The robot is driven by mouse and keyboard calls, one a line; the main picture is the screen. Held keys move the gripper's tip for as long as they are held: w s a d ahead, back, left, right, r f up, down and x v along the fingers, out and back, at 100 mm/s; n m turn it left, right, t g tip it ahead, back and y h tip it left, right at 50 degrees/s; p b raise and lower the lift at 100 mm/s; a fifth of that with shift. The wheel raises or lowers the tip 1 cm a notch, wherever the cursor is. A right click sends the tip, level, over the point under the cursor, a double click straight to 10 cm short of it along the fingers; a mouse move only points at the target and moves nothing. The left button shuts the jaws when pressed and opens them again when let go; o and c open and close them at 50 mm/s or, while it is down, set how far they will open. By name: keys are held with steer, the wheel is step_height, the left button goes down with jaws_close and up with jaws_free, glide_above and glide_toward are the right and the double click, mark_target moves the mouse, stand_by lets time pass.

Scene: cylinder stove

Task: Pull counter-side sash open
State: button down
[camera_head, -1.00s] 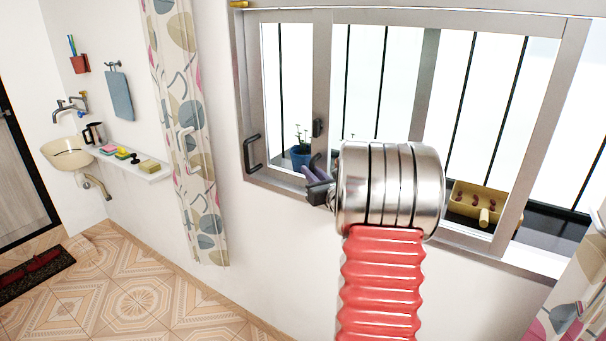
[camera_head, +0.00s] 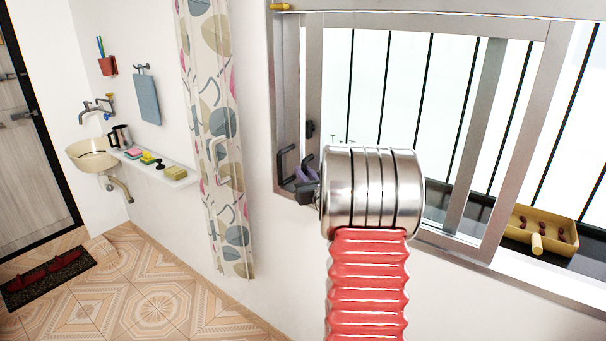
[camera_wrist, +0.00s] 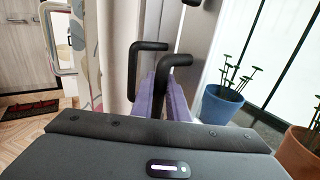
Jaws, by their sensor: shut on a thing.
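The window has grey-framed glass sashes. The sash I hold (camera_head: 525,150) stands slid toward the left side of the window frame, with its right stile left of the yellow tray. My gripper (camera_head: 306,172) is at its left stile, partly hidden behind my wrist. In the wrist view the purple fingers (camera_wrist: 166,88) are shut on a black bar handle (camera_wrist: 176,60). A second black handle (camera_head: 285,163) is close to the left of my gripper; it also shows in the wrist view (camera_wrist: 135,68).
A yellow tray (camera_head: 562,232) with brown pieces stands on the dark counter beyond the window, at right. In the wrist view, a blue pot (camera_wrist: 217,106) and a terracotta pot (camera_wrist: 302,152) stand outside. A patterned curtain (camera_head: 217,140) hangs left of the window. The tiled floor (camera_head: 170,300) has clear room.

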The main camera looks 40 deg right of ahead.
steer(key=shift+w, duration=0.2)
steer(key=c, duration=2)
jaws_free()
steer(key=shift+w, duration=0.1)
steer(key=v, duration=1.4)
steer(key=shift+d, duration=0.1)
